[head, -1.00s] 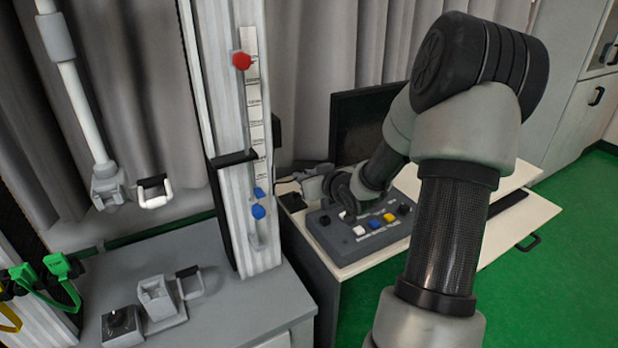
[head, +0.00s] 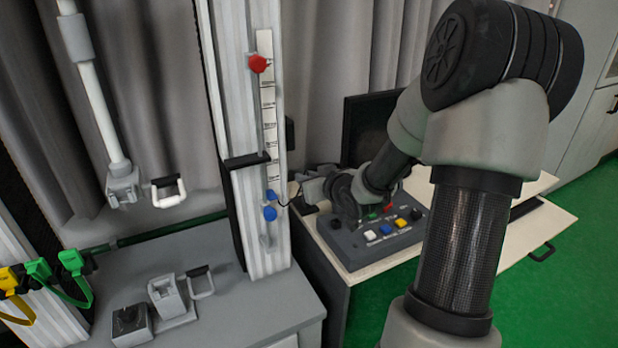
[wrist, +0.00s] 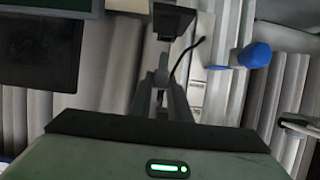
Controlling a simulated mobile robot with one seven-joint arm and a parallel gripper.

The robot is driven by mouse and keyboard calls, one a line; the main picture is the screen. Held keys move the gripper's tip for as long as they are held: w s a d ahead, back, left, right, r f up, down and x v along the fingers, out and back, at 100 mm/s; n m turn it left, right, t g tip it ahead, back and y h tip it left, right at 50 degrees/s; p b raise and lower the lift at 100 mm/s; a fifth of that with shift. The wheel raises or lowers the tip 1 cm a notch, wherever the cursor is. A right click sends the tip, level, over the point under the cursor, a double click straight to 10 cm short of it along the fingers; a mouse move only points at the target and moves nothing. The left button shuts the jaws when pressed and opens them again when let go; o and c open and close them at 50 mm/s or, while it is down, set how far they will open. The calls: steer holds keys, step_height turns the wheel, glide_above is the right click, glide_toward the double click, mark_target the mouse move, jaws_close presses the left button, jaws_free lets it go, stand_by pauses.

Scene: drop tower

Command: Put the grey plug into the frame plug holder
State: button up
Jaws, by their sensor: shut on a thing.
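My gripper (head: 312,182) is in front of the grey column, to its right and above the back of the control box. In the wrist view its fingers (wrist: 162,80) close on the grey plug, which is small and mostly hidden between them. A thin black cable (wrist: 185,58) curves away from beside the fingertips. A dark block (wrist: 174,20) lies beyond the fingertips in the wrist view; I cannot tell whether it is the frame plug holder. In the head view, a small black box (head: 289,135) is on the column's right side.
The column (head: 232,125) bears a red knob (head: 258,63) and blue knobs (head: 270,213). The control box (head: 375,238) and a dark monitor (head: 368,130) stand on the right table. Green and yellow plugs (head: 38,270) hang at left. Grey holders (head: 168,295) stand on the left cabinet.

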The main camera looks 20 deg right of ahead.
steer(key=shift+f+b, duration=1.3)
steer(key=shift+f, duration=0.45)
steer(key=shift+f, duration=0.25)
steer(key=o, duration=0.9)
